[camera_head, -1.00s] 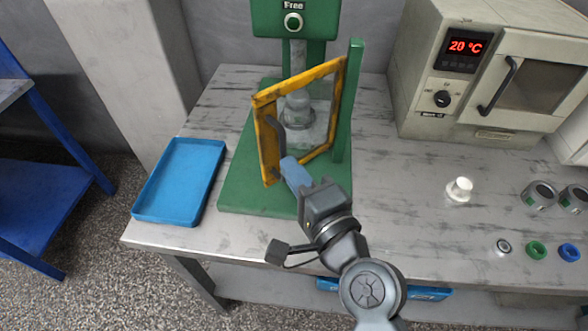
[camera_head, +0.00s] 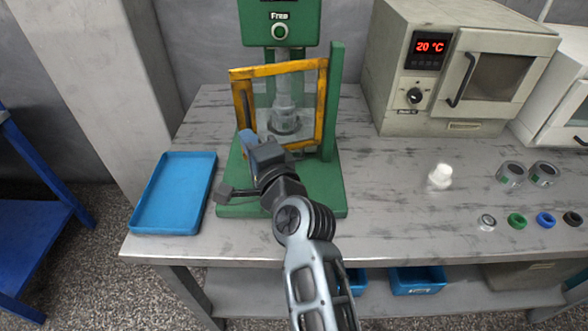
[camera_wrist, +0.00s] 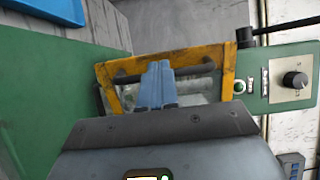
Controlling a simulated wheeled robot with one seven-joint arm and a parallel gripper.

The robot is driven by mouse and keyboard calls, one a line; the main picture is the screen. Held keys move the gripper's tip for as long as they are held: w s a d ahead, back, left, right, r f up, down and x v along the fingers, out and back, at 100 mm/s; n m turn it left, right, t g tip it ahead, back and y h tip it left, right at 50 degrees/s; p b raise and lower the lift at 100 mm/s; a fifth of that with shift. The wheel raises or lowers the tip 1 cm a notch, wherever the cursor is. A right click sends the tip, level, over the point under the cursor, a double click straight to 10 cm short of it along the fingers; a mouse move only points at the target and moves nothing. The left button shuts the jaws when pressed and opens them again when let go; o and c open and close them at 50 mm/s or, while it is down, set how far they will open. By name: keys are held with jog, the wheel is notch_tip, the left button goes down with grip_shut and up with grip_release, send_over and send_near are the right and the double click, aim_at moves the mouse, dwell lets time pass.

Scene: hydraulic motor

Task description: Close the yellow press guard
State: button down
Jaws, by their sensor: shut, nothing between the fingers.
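The yellow press guard (camera_head: 237,74) is a yellow frame with a clear pane, hinged on the green post (camera_head: 334,100) at its right. In the head view it stands nearly square across the front of the green press (camera_head: 280,22), with the clear part behind it. My gripper (camera_head: 247,138) is shut, with its blue fingertips at the lower left of the guard frame. In the wrist view the gripper (camera_wrist: 158,80) lies over the guard (camera_wrist: 228,72), close to its dark handle (camera_wrist: 128,76). Whether the fingers touch the guard I cannot tell.
A blue tray (camera_head: 174,192) lies left of the press base. An oven (camera_head: 408,60) showing 20 °C stands at the right. A white part (camera_head: 440,177), metal cylinders (camera_head: 511,175) and several small rings lie on the right of the table (camera_head: 390,225).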

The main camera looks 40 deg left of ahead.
jog(key=b+x, duration=0.2)
jog(key=x, duration=0.4)
jog(key=shift+a, duration=0.4)
jog(key=shift+s, duration=0.1)
